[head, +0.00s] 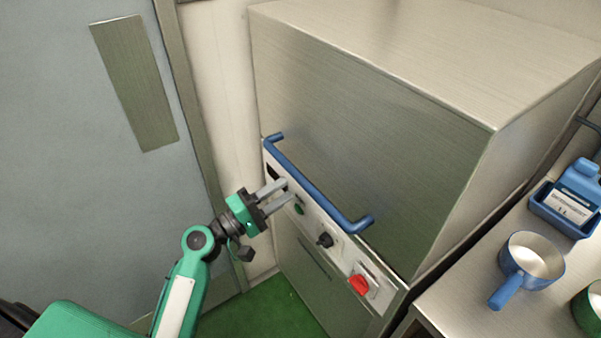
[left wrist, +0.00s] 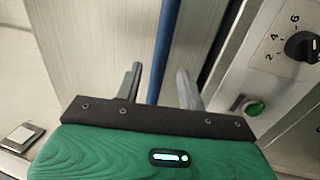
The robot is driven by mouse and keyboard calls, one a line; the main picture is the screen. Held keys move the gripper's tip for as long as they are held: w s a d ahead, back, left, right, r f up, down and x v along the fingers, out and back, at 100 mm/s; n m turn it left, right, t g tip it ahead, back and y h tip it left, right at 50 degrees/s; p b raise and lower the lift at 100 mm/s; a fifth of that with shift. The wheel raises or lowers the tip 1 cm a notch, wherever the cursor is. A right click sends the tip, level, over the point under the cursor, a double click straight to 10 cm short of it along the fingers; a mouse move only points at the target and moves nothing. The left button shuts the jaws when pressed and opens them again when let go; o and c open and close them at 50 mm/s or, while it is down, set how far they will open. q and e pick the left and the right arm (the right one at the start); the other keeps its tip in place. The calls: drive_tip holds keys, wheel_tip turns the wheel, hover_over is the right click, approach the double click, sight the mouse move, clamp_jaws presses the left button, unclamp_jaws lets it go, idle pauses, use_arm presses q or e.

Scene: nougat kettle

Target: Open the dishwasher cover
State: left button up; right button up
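The dishwasher cover (head: 370,130) is a large brushed-steel box hood, and it is down on the machine. A blue bar handle (head: 318,190) runs along its lower front edge. My left gripper (head: 289,190) is in front of the handle's left half, with its two grey fingers apart. In the left wrist view, the blue handle (left wrist: 167,45) runs between the open fingers (left wrist: 160,75), closer to the left one. No contact with the handle is visible. My right gripper is not in view.
The control panel below the handle has a green button (head: 299,209), a black knob (head: 325,240) and a red switch (head: 359,284). At right, a counter holds a blue-handled pan (head: 528,262) and a blue container (head: 572,200). A grey door (head: 75,190) stands at left.

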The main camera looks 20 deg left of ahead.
sight(301, 180)
use_arm(q)
drive_tip(key=p+x, duration=0.1)
drive_tip(key=x, duration=0.5)
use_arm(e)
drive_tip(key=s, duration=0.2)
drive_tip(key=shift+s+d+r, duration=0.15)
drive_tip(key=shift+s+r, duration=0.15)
use_arm(q)
drive_tip(key=shift+c, duration=0.4)
clamp_jaws()
